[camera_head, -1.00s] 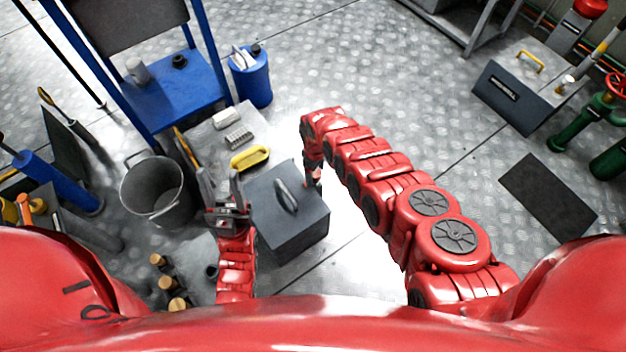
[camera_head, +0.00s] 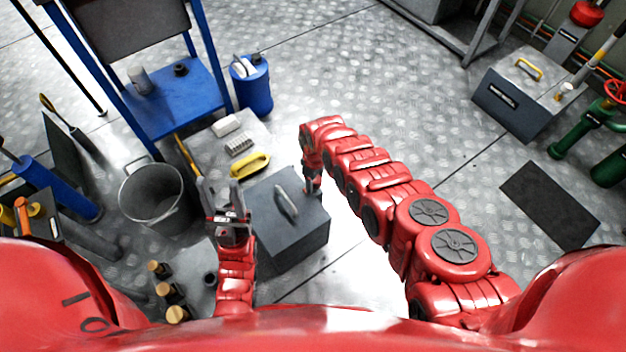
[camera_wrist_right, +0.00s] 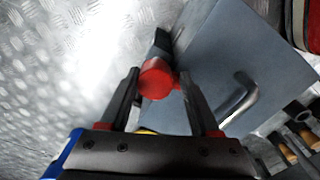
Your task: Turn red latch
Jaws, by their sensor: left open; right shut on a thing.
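The red latch (camera_wrist_right: 157,79) is a round red knob with a dark bar behind it, at the side of a dark grey box (camera_wrist_right: 225,60) in the right wrist view. My right gripper (camera_wrist_right: 160,92) is shut on the latch, one finger on each side. In the head view, the right gripper (camera_head: 313,184) is at the right side of the box (camera_head: 290,235), and the latch is mostly hidden there. My left gripper (camera_head: 222,188) is open and empty, left of the box, pointing away from my body.
The box has a grey handle (camera_head: 286,201) on its lid. A blue cart (camera_head: 175,105) is further back. Floor right of the right arm is largely clear.

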